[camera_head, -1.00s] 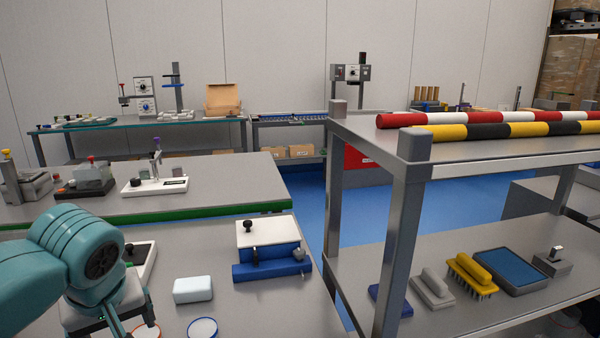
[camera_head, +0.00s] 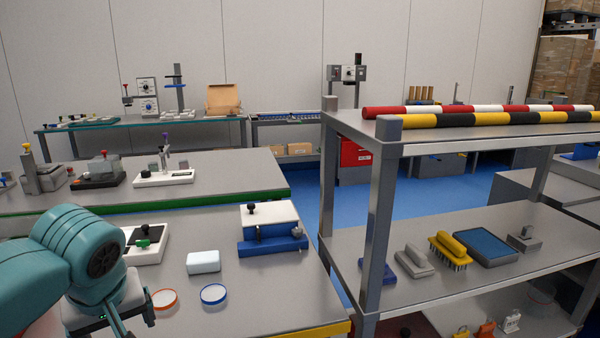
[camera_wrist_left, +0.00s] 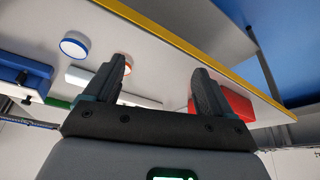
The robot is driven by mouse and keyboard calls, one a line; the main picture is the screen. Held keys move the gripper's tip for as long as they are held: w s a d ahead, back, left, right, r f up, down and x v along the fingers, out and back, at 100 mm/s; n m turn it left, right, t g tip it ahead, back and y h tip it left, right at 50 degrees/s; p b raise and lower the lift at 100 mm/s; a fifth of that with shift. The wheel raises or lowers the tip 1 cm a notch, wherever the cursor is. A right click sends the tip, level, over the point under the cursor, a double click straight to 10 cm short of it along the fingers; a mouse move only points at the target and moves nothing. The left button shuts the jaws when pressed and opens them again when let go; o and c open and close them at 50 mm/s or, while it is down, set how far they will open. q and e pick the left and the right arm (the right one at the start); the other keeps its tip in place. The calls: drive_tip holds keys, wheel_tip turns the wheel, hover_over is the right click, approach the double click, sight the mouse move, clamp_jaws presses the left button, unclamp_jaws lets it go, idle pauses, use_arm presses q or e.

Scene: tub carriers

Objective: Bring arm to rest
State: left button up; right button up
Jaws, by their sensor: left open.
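My left arm (camera_head: 75,255) comes in from the left in the head view, over the near grey bench. My left gripper (camera_head: 134,318) is at the bottom edge, partly cut off. In the left wrist view my left gripper (camera_wrist_left: 160,68) is open, its two dark fingers wide apart with nothing held between them. An orange-rimmed round lid (camera_head: 165,299) and a blue-rimmed round lid (camera_head: 213,294) lie on the bench to its right. My right gripper is not in view.
The near bench (camera_head: 260,310) also holds a white block (camera_head: 203,262), a blue fixture with a white top (camera_head: 272,243) and a white switch box (camera_head: 147,245). A grey shelf rack (camera_head: 375,230) stands at right with brushes. In the left wrist view, a red object (camera_wrist_left: 235,105) shows behind one finger.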

use_arm(q)
drive_tip(key=d+f+m+g+h+p, duration=0.1)
drive_tip(key=d+f+m+p, duration=0.15)
drive_tip(key=f, duration=0.45)
drive_tip(key=d+f+m+h+p, duration=0.1)
drive_tip(key=d+f+h, duration=0.1)
drive_tip(key=d+f, duration=0.35)
drive_tip(key=d+f+m+g+h+p, duration=0.1)
drive_tip(key=d+f+p, duration=0.1)
drive_tip(key=f, duration=0.6)
drive_tip(key=s+d+f+g+h+p, duration=0.1)
drive_tip(key=s+d+f+p, duration=0.4)
drive_tip(key=s+f, duration=1)
drive_tip(key=shift+s+d+m+h, duration=0.15)
drive_tip(key=shift+s+m+h, duration=0.2)
drive_tip(key=shift+s+h, duration=0.55)
drive_tip(key=shift+c, duration=0.3)
